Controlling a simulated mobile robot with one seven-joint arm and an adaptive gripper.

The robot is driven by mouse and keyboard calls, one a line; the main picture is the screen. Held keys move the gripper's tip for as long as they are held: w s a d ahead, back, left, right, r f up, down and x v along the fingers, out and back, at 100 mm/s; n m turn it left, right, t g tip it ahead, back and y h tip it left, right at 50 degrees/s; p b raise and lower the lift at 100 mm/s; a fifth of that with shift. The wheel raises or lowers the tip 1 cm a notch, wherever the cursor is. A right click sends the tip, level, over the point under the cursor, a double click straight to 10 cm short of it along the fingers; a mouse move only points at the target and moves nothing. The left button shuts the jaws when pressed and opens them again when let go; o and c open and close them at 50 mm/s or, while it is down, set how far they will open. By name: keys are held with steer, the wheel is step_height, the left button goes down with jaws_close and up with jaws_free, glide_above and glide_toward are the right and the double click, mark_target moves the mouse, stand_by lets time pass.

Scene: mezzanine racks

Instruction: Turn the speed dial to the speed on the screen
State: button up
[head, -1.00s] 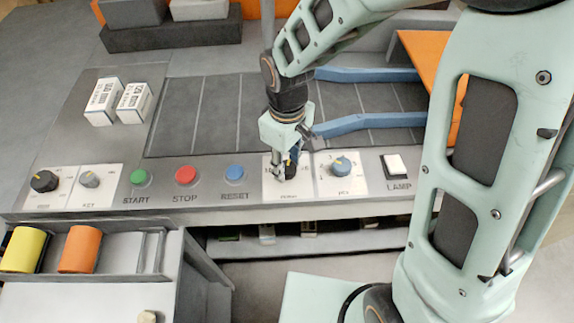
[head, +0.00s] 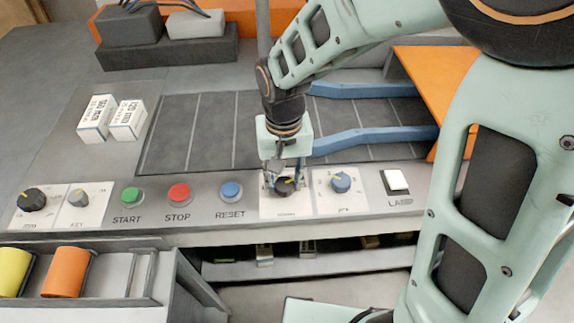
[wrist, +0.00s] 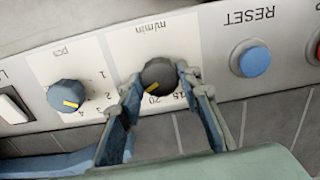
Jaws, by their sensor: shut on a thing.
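The speed dial is a black knob with a yellow pointer, on a white plate marked m/min. In the wrist view the dial (wrist: 157,75) sits between the fingertips of my gripper (wrist: 160,84), and its pointer is towards the 20 mark. In the head view the dial (head: 287,186) is partly covered by my gripper (head: 279,176), which reaches down onto it from behind. My gripper is shut on the dial, one finger on each side. No screen with a speed shows in these frames.
A blue pcs dial (head: 341,182) and a white lamp switch (head: 396,181) are right of it. The blue reset button (head: 231,190), red stop button (head: 178,194) and green start button (head: 130,196) are left. Blue rails (head: 375,137) and white boxes (head: 128,120) lie behind.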

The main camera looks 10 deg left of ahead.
mark_target(285, 183)
steer(key=shift+m, duration=0.5)
steer(key=o, duration=1.2)
steer(key=shift+c, duration=0.2)
steer(key=shift+r, duration=0.1)
step_height(285, 183, up, 12)
